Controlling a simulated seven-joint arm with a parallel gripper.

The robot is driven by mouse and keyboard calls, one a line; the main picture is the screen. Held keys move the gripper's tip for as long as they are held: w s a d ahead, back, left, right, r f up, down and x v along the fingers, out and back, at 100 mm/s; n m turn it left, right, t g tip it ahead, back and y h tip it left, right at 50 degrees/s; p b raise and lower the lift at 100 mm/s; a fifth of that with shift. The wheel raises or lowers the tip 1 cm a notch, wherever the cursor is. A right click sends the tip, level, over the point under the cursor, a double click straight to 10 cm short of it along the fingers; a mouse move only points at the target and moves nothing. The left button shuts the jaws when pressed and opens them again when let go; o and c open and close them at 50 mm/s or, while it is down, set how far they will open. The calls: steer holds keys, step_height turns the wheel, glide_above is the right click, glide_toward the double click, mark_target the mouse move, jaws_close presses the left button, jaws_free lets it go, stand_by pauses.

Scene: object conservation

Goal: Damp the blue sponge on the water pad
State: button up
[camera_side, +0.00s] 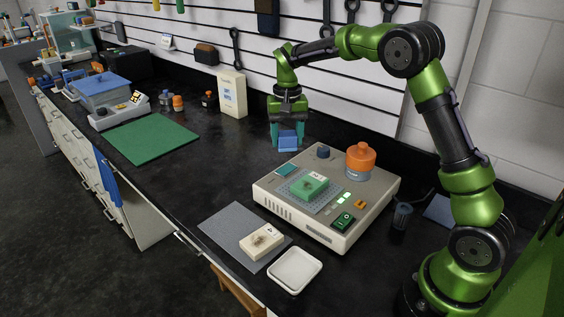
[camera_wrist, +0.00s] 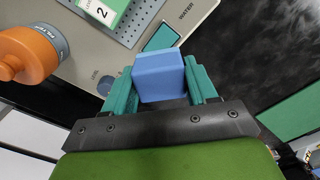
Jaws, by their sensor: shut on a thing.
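My gripper (camera_side: 287,132) points down with its teal fingers shut on the blue sponge (camera_side: 288,142). The sponge is a small blue block, held in the air at the far left edge of the beige machine. In the wrist view the sponge (camera_wrist: 159,76) sits between both fingers. The water pad (camera_side: 287,170) is a small teal square on the machine's top, near its back left corner. In the wrist view the pad (camera_wrist: 161,38) lies just beyond the sponge, beside the printed word WATER, partly hidden by the sponge. The sponge appears apart from it.
The beige machine (camera_side: 335,233) carries a green block (camera_side: 310,186) on a perforated plate, a dark knob (camera_side: 323,151) and an orange-capped jar (camera_side: 360,161). In front lie a grey mat (camera_side: 226,222) with a cream block and a white tray (camera_side: 295,270). A green mat (camera_side: 146,140) lies left.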

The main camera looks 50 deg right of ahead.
mark_target(287, 169)
steer(key=shift+f, duration=2.9)
steer(key=shift+f, duration=0.6)
steer(key=shift+r, duration=3.55)
